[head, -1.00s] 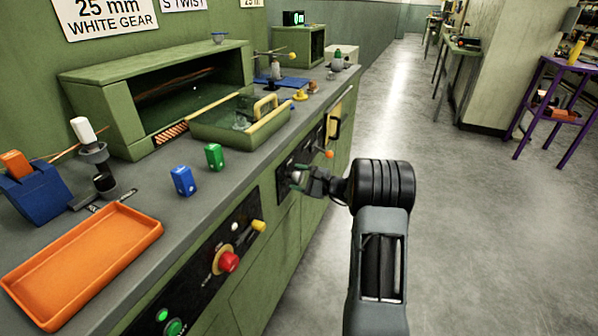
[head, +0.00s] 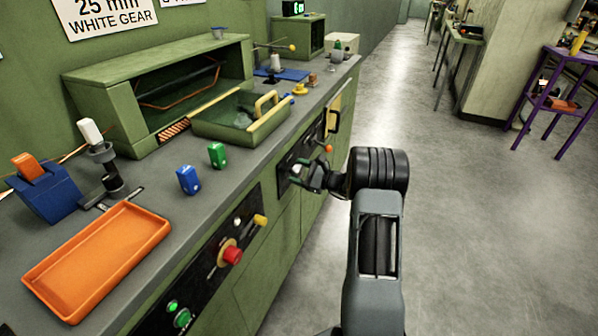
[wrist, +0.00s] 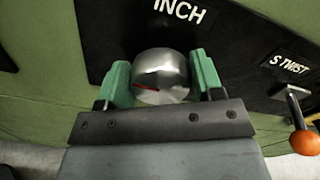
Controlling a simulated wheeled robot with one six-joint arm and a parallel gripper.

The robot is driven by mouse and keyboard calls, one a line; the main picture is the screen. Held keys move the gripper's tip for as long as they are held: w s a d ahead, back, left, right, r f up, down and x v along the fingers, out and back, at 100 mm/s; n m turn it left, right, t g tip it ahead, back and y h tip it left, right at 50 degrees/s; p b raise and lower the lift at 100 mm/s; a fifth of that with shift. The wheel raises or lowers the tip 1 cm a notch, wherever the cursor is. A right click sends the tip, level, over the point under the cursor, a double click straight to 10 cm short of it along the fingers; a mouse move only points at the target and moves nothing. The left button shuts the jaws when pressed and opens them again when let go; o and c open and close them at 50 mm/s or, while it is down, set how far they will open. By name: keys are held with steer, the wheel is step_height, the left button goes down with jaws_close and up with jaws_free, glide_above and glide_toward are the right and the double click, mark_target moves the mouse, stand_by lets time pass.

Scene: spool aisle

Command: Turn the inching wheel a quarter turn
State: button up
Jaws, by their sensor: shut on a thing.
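The inching wheel (wrist: 160,77) is a round silver knob with a red mark, below the INCH label on a black panel. In the wrist view my gripper (wrist: 162,85) has its two green finger pads on either side of the knob, shut on it. The red mark points to the left and slightly up. In the head view my gripper (head: 304,175) is at the black panel on the front of the green bench, and the knob is mostly hidden by the fingers.
A lever with an orange ball (wrist: 304,142) sits right of the wheel, under an S TWIST label. A red button (head: 232,255) and yellow knob (head: 260,220) are on a nearer panel. An orange tray (head: 98,262) lies on the bench.

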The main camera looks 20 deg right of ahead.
steer(key=o, duration=0.9)
steer(key=p+v, duration=0.1)
steer(key=v, duration=1.3)
steer(key=shift+p, duration=0.35)
steer(key=shift+w+a, duration=0.1)
